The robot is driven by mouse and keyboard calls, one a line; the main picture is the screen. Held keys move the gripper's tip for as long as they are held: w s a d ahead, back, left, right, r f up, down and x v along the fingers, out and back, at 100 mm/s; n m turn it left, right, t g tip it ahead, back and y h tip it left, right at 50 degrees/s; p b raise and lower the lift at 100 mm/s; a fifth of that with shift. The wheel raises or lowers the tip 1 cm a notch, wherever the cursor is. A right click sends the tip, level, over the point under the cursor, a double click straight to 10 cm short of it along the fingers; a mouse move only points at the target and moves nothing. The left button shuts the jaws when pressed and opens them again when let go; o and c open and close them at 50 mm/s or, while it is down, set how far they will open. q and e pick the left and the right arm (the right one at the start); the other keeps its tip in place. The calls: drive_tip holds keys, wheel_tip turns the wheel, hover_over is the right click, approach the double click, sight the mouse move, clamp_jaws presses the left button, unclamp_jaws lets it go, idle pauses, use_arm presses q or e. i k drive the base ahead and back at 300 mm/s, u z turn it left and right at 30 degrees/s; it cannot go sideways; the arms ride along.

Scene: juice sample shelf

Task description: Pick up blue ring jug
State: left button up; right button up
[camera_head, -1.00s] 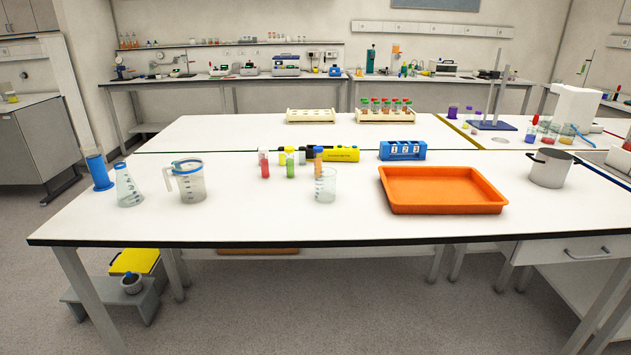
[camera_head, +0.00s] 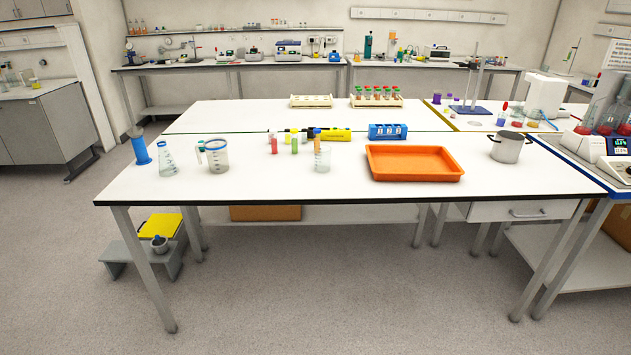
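The blue ring jug (camera_head: 217,157) is a clear measuring jug with a blue rim and a handle on its left side. It stands upright near the left end of the white table (camera_head: 270,188). A conical flask with a blue ring (camera_head: 167,159) stands to its left. Neither of my grippers shows in the head view, so their state and distance to the jug are hidden.
A blue-based cylinder (camera_head: 140,147) stands at the table's left end. A clear beaker (camera_head: 322,159), small coloured vials, an orange tray (camera_head: 415,164) and a metal pot (camera_head: 507,148) stand to the right. Open floor (camera_head: 330,290) lies in front.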

sight(216, 149)
drive_tip(key=z, duration=1.3)
drive_tip(key=k, duration=0.1)
drive_tip(key=u, duration=2.15)
drive_tip(key=i, duration=1)
drive_tip(key=z, duration=0.8)
drive_tip(key=i, duration=0.55)
drive_tip(key=z, duration=0.55)
